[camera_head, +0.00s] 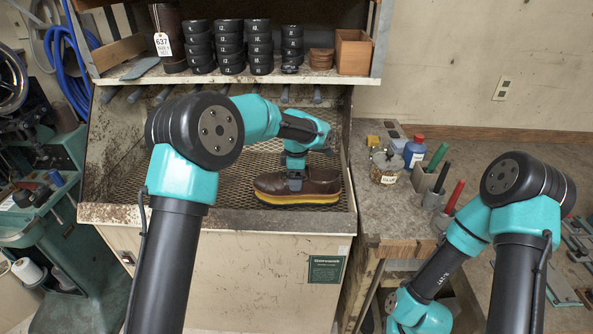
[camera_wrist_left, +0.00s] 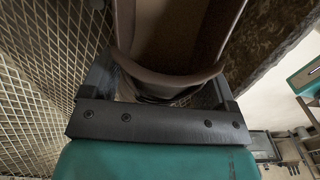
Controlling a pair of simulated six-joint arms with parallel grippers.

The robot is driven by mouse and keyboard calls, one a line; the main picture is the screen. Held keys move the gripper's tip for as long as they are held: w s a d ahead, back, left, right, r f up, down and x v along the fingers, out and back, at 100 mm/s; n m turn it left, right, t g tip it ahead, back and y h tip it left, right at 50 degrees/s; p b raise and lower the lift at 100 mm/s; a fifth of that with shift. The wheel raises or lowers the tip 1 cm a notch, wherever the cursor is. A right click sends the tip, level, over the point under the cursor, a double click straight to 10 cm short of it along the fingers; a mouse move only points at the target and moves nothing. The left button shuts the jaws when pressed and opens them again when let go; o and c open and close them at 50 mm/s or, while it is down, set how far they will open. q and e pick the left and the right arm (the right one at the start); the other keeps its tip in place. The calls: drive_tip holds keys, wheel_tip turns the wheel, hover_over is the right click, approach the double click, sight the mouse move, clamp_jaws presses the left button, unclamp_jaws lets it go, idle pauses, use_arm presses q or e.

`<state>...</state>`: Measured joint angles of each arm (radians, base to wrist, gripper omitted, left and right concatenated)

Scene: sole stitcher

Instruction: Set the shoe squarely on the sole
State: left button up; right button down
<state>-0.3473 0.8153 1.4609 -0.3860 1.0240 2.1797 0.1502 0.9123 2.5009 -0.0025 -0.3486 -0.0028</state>
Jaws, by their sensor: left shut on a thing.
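In the left wrist view the shoe's brown upper (camera_wrist_left: 165,80) fills the space between the two fingers. My right arm is at the right of the head view, but its gripper is out of view.
The mesh bench top (camera_head: 225,168) has a raised front edge. A shelf above holds several stacked black rings (camera_head: 231,45) and a wooden box (camera_head: 354,52). A workbench at the right carries a jar (camera_head: 386,166), a blue bottle (camera_head: 414,151) and colored-handled tools (camera_head: 440,175).

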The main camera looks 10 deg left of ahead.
use_arm(q)
drive_tip(key=shift+f, duration=1.05)
drive_tip(key=shift+f, duration=0.4)
idle(1.7)
drive_tip(key=o, duration=1)
drive_tip(key=shift+c, duration=0.2)
wheel_tip(320, 180, up, 17)
drive_tip(key=shift+r, duration=0.2)
